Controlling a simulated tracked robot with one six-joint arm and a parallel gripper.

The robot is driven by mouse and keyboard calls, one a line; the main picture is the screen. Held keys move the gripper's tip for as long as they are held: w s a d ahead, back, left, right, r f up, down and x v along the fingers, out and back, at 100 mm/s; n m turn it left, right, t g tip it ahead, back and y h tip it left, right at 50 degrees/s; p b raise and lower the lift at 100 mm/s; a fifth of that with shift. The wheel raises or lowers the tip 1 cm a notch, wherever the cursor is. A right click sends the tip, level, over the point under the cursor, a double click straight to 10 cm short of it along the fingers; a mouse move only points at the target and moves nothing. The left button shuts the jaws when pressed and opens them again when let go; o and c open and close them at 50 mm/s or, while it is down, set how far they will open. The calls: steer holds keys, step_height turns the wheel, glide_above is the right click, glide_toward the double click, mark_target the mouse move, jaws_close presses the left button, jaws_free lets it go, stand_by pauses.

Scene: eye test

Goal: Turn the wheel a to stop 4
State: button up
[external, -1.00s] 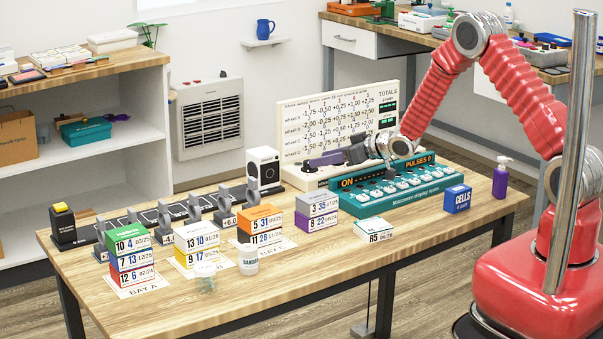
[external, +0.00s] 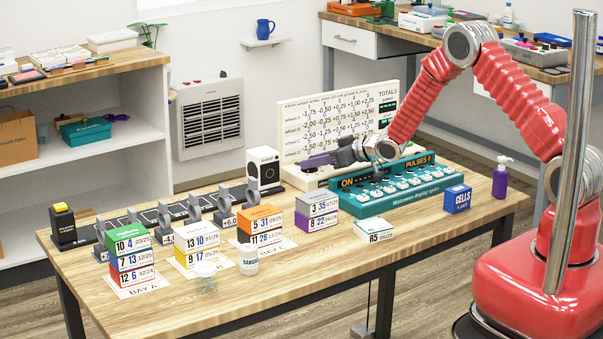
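The white board (external: 318,128) headed TOTALS stands at the back of the table, printed with rows labelled "wheel" and several numbered columns of plus and minus values. Its pale base (external: 308,178) runs along its foot. I cannot make out wheel a or the stop it is at; the wheels are too small or hidden. My gripper (external: 340,156) is low in front of the board, above the base, pointing left. A purple part (external: 316,161) shows beside its tip; I cannot tell whether they touch. The fingers are too small to read as open or shut.
A teal pulse stimulator box (external: 395,193) with several keys lies just in front of the arm. A purple pump bottle (external: 501,179) is at right.

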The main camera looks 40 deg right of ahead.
steer(key=c, duration=0.5)
steer(key=shift+w+d+r+n+g+y, duration=0.1)
steer(key=shift+n+g+y, duration=0.4)
steer(key=shift+n+y, duration=0.3)
steer(key=o, duration=1.1)
steer(key=v, duration=1.3)
steer(key=shift+s+d, duration=0.15)
steer(key=shift+s, duration=0.2)
